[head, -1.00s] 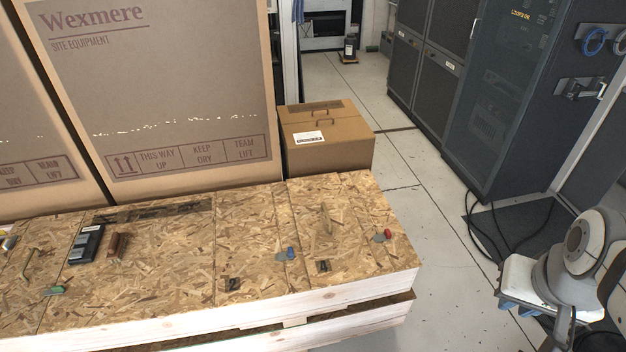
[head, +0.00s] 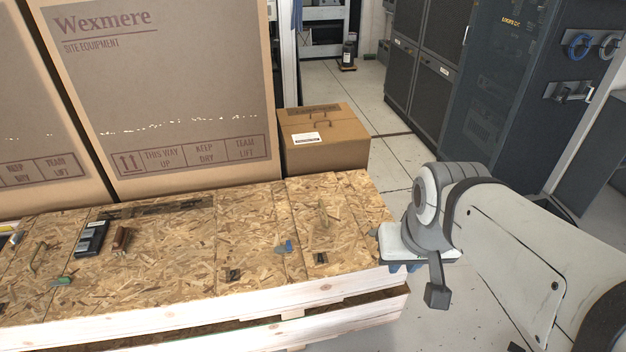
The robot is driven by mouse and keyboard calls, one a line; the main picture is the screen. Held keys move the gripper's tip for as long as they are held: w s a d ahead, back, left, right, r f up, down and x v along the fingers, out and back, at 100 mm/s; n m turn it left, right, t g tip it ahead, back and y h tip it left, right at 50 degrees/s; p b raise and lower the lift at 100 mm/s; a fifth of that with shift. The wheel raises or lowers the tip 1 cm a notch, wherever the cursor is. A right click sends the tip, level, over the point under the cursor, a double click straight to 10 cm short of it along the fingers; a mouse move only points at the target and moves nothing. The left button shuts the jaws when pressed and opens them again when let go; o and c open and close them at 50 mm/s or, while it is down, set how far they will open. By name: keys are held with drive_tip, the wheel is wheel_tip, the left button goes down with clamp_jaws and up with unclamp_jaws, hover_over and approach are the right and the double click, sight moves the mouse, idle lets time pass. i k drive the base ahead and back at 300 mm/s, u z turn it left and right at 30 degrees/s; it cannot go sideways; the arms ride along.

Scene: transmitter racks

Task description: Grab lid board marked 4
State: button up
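The lid board marked 4 (head: 340,237) is a tan chipboard panel at the right end of the crate top. My gripper (head: 402,267) appears at the crate's front right corner, apart from the handle. The gripper and arm hide part of the board's right edge.
A dark device (head: 92,238) and a brown object (head: 122,238) lie further left. Large cartons (head: 180,90) and a smaller box (head: 325,150) stand behind. Floor is clear right of the box.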

sight(331, 243)
drive_tip(key=z, duration=0.05)
drive_tip(key=i, duration=1)
drive_tip(key=u, duration=0.05)
